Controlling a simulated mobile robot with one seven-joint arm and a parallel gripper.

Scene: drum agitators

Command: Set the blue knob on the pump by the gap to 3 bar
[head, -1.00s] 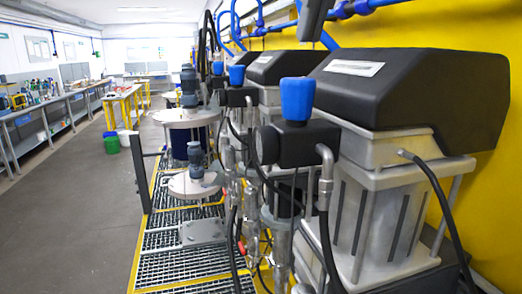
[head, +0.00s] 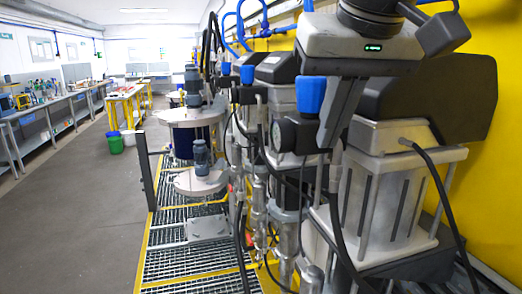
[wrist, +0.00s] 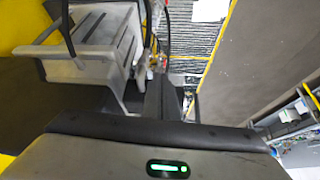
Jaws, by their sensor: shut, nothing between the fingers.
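The nearest blue knob (head: 310,95) sits upright on a black regulator block (head: 297,134) with a round gauge (head: 277,134), in front of the nearest pump (head: 385,195). A second blue knob (head: 247,74) and a third (head: 217,68) stand farther down the row. My gripper (head: 329,140) is shut and empty, pointing down just right of the nearest knob, its fingers partly overlapping the block in the picture. I cannot tell whether it touches. In the wrist view my closed fingers (wrist: 160,88) show, with no knob visible. The gauge reading is too small to read.
Black hoses (head: 440,180) and metal pipes crowd the pump fronts. A yellow wall (head: 480,200) stands behind. Drum agitators (head: 193,118) stand on a yellow-edged grating (head: 190,262) farther along.

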